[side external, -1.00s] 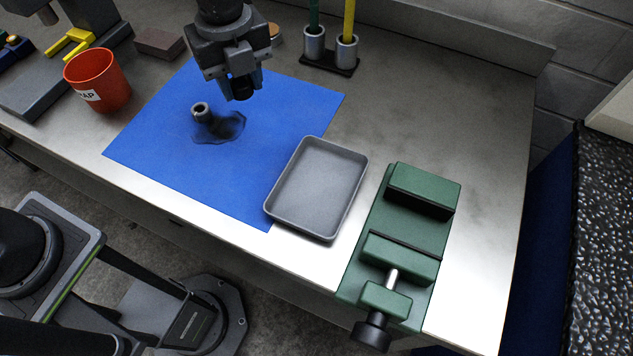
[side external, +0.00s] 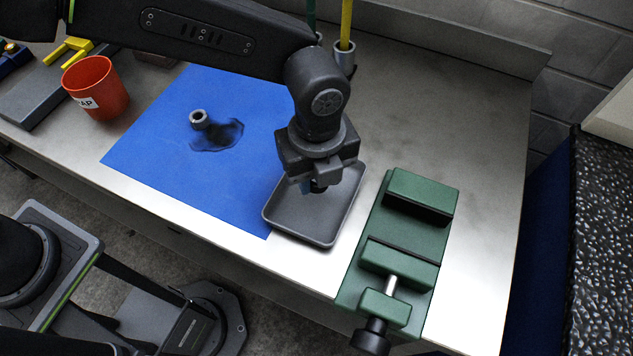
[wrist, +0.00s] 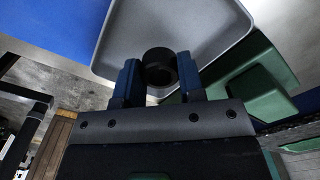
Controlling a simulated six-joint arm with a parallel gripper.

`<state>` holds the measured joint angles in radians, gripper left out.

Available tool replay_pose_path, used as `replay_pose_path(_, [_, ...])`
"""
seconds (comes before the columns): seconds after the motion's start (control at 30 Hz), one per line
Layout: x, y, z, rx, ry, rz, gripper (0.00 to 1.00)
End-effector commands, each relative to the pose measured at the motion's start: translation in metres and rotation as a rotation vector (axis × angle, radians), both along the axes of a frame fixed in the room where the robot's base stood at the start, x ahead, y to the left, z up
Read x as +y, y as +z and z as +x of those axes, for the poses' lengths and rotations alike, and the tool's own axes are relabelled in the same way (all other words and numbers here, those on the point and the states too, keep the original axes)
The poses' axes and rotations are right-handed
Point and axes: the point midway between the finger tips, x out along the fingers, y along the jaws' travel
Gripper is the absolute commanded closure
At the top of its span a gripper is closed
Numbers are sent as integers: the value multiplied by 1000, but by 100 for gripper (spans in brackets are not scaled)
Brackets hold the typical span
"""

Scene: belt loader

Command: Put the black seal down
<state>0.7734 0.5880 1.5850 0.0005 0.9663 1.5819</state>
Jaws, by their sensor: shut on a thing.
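My gripper (side external: 318,188) is over the grey tray (side external: 300,226) in the side view. In the wrist view my gripper (wrist: 160,80) has its blue fingers shut on the black seal (wrist: 159,60), a short dark ring. In the side view the seal is mostly hidden under the gripper, and its height above the tray floor is hard to tell. The tray also shows in the wrist view (wrist: 205,28), behind the seal. The tray floor I can see is empty.
The green vise (side external: 405,235) stands close right of the tray. A blue mat (side external: 165,165) with a dark stain and a small grey fitting (side external: 199,118) lies to the left. A red cup (side external: 96,88) and a pen holder (side external: 345,58) stand farther back.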

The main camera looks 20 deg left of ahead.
Motion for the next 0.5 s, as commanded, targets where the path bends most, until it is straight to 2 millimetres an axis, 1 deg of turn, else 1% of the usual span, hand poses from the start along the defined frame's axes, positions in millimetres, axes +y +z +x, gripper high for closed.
replay_pose_path(0.23, [1,-34,-1,4,0,4,87])
replay_pose_path(0.3, [1,-37,0,1,0,1,87])
replay_pose_path(0.5, [1,-37,0,1,0,1,87])
